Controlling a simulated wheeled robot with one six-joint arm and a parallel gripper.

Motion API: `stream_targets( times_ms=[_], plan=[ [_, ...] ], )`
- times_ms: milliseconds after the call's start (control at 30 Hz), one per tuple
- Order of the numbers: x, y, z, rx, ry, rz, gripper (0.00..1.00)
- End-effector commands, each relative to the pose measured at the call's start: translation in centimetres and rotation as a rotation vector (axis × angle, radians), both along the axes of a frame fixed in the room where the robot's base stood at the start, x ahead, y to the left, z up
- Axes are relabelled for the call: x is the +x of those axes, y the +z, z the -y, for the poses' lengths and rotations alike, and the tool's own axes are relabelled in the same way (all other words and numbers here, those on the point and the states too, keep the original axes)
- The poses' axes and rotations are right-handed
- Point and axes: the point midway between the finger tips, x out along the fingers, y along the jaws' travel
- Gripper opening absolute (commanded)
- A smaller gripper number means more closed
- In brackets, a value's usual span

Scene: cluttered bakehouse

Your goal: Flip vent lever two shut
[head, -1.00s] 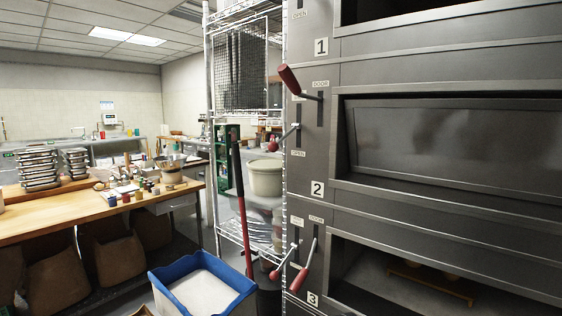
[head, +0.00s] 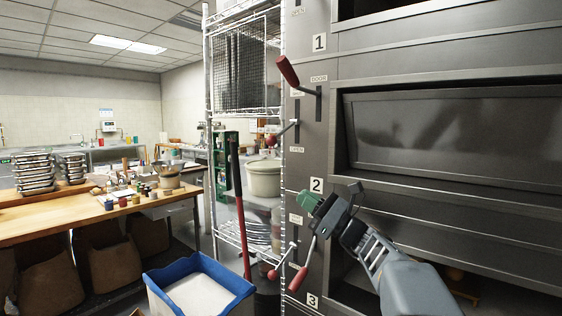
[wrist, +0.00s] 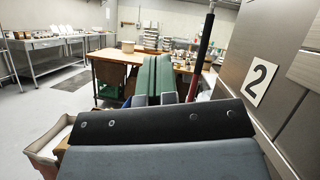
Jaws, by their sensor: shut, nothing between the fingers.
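Vent lever two (head: 271,142) is the red-tipped lever on the left slot above the number 2 plate (head: 316,185). Its arm slopes down and left from the slot, above an OPEN label (head: 297,150). The lever is not clearly visible in the wrist view. My gripper (head: 309,200), with green fingers, is below and right of the lever, in front of the oven's left panel, apart from the lever in the picture. In the wrist view its fingers (wrist: 155,76) are together and empty. The number 2 plate also shows there (wrist: 261,81).
The red-handled door lever (head: 288,70) is just above. A black-and-red pole (head: 239,200), a wire rack (head: 209,110) and a blue-rimmed bin (head: 160,279) stand left of the oven. A wooden table (head: 60,219) is further left.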

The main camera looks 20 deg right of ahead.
Motion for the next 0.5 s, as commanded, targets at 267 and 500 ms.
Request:
stream_targets(
  times_ms=[267, 500],
  plan=[
    [0.3, 1.2, 2.3, 0.107, -0.008, 0.036, 0.00],
    [0.3, 1.2, 2.2, 0.105, -0.007, 0.036, 0.00]
  ],
)
